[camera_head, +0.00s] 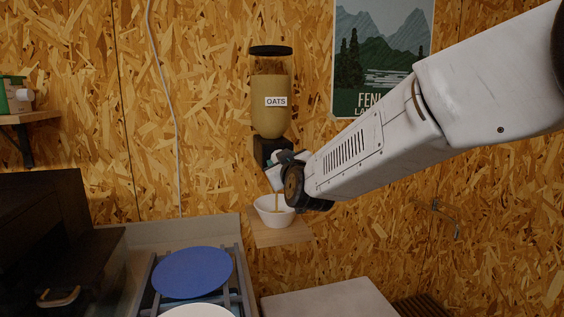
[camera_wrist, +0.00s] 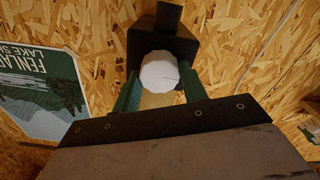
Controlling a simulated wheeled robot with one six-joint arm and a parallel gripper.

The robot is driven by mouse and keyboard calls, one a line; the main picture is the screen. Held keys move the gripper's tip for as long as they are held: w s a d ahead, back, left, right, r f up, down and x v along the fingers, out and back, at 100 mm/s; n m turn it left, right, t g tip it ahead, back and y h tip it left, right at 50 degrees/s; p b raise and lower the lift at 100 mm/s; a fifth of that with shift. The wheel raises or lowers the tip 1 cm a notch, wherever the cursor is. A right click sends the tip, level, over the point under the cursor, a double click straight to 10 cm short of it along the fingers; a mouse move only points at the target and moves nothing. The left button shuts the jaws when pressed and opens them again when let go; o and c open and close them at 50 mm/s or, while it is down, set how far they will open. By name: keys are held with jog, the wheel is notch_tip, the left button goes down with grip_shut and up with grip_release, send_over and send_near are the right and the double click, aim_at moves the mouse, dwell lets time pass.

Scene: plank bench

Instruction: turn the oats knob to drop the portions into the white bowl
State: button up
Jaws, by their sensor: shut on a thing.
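The oats dispenser (camera_head: 270,121) hangs on the wall, a tan-filled clear container with a black lid, an OATS label and a black base. Its white faceted knob (camera_wrist: 159,74) faces the wrist camera on the dark dispenser body (camera_wrist: 168,44). My gripper (camera_wrist: 158,90) has its green fingers on both sides of the knob and is shut on it. In the head view my gripper (camera_head: 279,162) is at the dispenser's base and hides most of the knob. The white bowl (camera_head: 268,217) stands below the outlet. A thin tan stream (camera_head: 277,203) falls into it.
The bowl stands on a small wooden shelf (camera_head: 286,240) on the chipboard wall. A blue plate (camera_head: 193,272) lies in a rack at lower left, with a white plate in front. A dark oven-like box (camera_head: 40,230) stands far left. A landscape poster (camera_head: 375,50) hangs right of the dispenser.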

jog(key=shift+f+n, duration=0.15)
jog(key=shift+n, duration=0.95)
jog(key=shift+f+n, duration=0.1)
jog(key=shift+n, duration=1)
jog(key=o, duration=1)
jog(key=shift+c, duration=0.2)
jog(key=shift+r, duration=0.1)
jog(key=v, duration=0.8)
